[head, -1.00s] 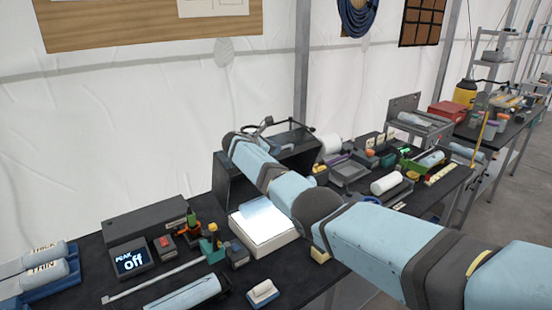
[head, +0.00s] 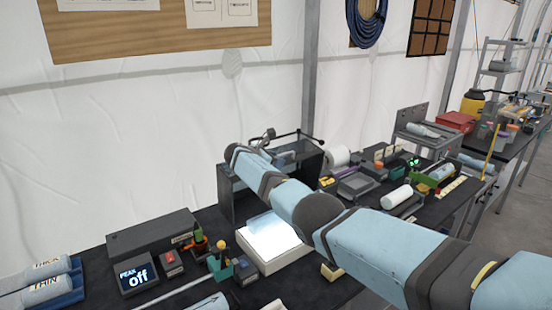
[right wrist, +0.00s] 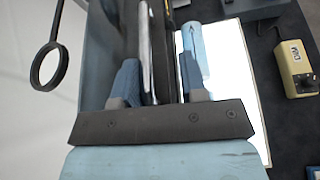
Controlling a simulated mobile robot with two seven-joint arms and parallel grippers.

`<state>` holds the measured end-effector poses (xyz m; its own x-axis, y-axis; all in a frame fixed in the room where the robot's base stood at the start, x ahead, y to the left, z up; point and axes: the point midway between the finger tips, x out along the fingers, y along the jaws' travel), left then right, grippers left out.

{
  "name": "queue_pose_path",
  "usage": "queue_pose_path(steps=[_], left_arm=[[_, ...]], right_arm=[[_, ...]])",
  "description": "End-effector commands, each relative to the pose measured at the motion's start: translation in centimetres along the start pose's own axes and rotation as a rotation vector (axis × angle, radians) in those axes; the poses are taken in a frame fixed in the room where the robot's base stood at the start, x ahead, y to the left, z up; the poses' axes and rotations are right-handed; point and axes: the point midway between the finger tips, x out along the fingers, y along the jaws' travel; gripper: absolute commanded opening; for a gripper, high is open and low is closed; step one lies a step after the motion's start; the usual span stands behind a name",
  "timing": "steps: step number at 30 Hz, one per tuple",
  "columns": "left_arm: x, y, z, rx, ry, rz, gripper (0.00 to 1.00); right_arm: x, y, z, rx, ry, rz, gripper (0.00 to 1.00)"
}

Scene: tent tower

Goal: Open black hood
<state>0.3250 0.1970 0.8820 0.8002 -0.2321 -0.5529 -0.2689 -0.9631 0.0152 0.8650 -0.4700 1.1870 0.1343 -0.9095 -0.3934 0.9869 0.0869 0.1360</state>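The black hood (head: 226,196) is a dark open-fronted box on the bench against the tent wall, behind a lit white panel (head: 272,238). My right arm crosses in front of it and hides much of it. I cannot tell whether that edge is touched. The lit panel (right wrist: 232,60) shows to the right there. My left gripper is not in view.
A ring-shaped part (right wrist: 50,66) stands left of the gripper. A small yellowish box with a knob (right wrist: 297,68) lies on the right. On the bench are a display reading "off" (head: 137,278), a white roll (head: 396,197) and several small tools. Little bench is clear.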

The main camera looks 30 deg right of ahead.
Motion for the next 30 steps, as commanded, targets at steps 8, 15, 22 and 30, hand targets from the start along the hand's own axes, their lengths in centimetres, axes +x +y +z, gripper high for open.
queue_pose_path(steps=[8, 15, 22, 30], left_arm=[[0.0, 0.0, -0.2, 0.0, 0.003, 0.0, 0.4], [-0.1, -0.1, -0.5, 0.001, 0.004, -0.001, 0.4], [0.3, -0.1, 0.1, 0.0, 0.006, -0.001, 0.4], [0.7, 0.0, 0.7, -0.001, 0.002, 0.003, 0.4]], right_arm=[[-0.1, 0.1, 0.6, 0.006, -0.005, 0.0, 0.38], [-2.9, 0.2, 0.5, 0.007, -0.004, 0.004, 0.38], [-8.2, 0.3, 0.1, 0.005, -0.003, 0.005, 0.38], [-12.8, 0.3, 0.1, 0.003, -0.003, 0.001, 0.38]])
